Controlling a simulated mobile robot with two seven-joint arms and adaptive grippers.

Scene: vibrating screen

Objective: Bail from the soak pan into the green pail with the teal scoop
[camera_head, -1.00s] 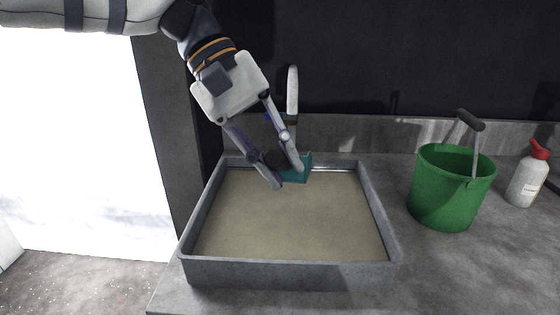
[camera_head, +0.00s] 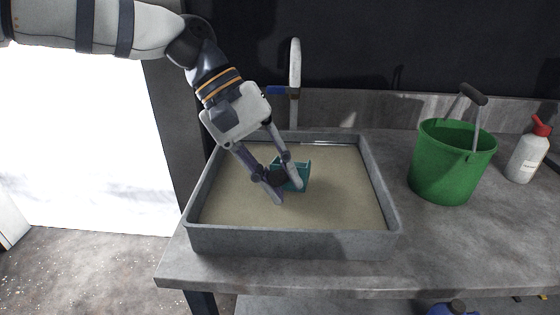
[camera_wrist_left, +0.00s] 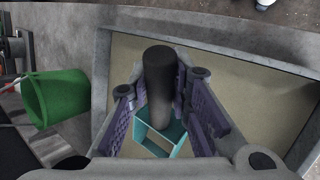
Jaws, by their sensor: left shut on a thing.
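The grey soak pan (camera_head: 290,244) stands on the counter and holds murky tan liquid (camera_head: 330,205). My left gripper (camera_head: 282,188) is over the middle of the pan, shut on the dark handle (camera_wrist_left: 160,80) of the teal scoop (camera_head: 302,174). The scoop is at the liquid's surface; how deep it sits I cannot tell. In the left wrist view the teal scoop (camera_wrist_left: 160,137) shows as an open box below the fingers. The green pail (camera_head: 450,170) stands upright right of the pan, its handle raised; it also shows in the left wrist view (camera_wrist_left: 56,97). My right gripper is not in view.
A white bottle with a red top (camera_head: 528,152) stands right of the pail. A tap (camera_head: 294,75) rises behind the pan. The counter (camera_head: 425,240) is clear in front of the pail. A blue container (camera_head: 453,308) is below the counter.

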